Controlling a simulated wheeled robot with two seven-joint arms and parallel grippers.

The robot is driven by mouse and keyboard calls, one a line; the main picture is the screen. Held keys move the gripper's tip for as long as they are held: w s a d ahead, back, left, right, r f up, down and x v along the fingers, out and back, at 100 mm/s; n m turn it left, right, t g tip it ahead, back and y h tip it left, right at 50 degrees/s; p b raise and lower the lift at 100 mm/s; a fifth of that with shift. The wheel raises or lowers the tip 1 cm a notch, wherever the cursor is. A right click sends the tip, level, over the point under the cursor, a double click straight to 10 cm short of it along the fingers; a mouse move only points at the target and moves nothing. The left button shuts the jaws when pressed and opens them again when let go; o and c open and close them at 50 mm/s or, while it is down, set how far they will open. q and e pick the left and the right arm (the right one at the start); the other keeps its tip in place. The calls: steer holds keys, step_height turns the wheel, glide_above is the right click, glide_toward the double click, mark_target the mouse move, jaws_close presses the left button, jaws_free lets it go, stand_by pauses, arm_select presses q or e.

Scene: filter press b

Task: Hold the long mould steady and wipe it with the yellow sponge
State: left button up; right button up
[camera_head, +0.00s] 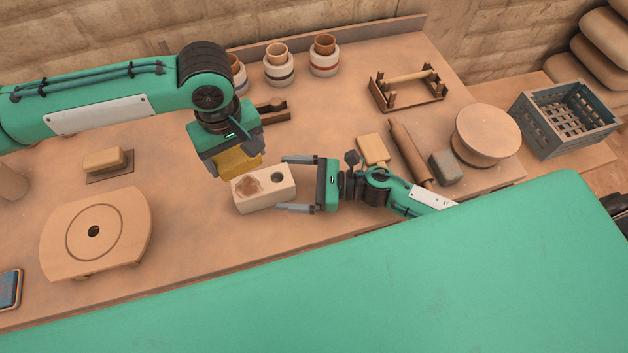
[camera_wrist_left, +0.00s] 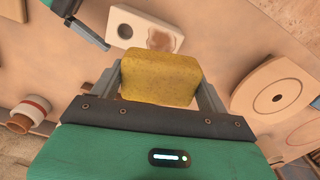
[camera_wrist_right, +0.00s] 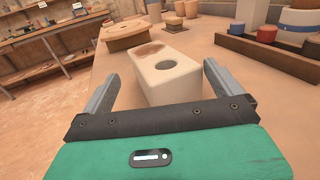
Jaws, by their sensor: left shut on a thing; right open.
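The long mould (camera_head: 266,197) is a cream block lying on the table, with a dark round hole at its right end and a brown stain on its left half. It also shows in the left wrist view (camera_wrist_left: 127,31) and the right wrist view (camera_wrist_right: 168,80). My left gripper (camera_head: 236,165) is shut on the yellow sponge (camera_head: 240,166) at the mould's far left side; the sponge fills the jaws in the left wrist view (camera_wrist_left: 160,78). Whether the sponge touches the mould is unclear. My right gripper (camera_head: 298,184) is open, its fingers either side of the mould's right end.
A round wooden disc (camera_head: 97,233) stands to the left, and a small block (camera_head: 103,160) behind it. To the right are a pale block (camera_head: 373,149), a rolling pin (camera_head: 409,153), a grey block (camera_head: 445,167) and a turntable (camera_head: 486,134). Jars (camera_head: 279,67) stand at the back.

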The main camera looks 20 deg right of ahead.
mark_target(264, 189)
steer(key=shift+x, duration=1.7)
steer(key=c, duration=1.6)
